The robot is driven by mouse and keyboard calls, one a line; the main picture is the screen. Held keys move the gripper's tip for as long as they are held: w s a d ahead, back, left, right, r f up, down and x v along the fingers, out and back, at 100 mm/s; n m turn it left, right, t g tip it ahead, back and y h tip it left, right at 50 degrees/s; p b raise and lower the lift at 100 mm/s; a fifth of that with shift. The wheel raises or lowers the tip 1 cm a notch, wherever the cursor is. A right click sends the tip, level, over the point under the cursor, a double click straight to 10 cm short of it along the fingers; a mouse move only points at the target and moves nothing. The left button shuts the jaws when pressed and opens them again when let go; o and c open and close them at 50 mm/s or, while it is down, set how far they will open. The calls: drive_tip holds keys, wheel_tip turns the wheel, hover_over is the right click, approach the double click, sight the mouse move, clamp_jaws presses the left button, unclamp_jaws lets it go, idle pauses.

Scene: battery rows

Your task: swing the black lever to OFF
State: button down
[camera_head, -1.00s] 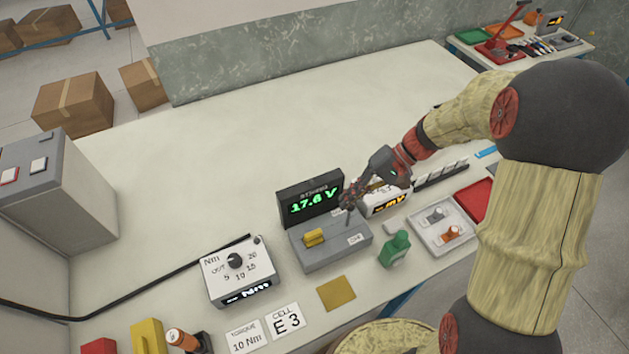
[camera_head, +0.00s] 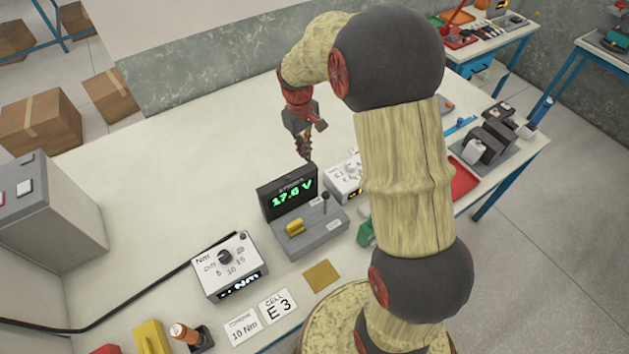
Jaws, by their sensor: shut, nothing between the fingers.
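The black lever (camera_head: 325,203) stands roughly upright on the right part of a grey box (camera_head: 310,240), with a small white label in front of it that is too small to read. A yellow handle (camera_head: 295,227) is on the box's left part. A black display (camera_head: 288,193) behind the box reads 17.6 V in green. My gripper (camera_head: 307,156) is shut and empty. It points down behind the display's top right edge, apart from the lever. The lever is in plain view.
A white meter (camera_head: 345,178) stands right of the display, partly behind my arm. A green bottle (camera_head: 366,232) is right of the box, partly hidden. A torque dial unit (camera_head: 229,265) and cable lie left. The table behind the display is clear.

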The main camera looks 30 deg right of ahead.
sight(309, 173)
drive_tip(key=f, duration=1)
drive_tip(key=shift+s+d+f+b, duration=0.25)
drive_tip(key=shift+s+d+b, duration=0.05)
drive_tip(key=shift+s+b, duration=0.05)
drive_tip(key=s, duration=0.2)
drive_tip(key=s+d, duration=0.1)
drive_tip(key=shift+s+f, duration=0.15)
drive_tip(key=shift+s, duration=0.2)
drive_tip(key=shift+s, duration=0.1)
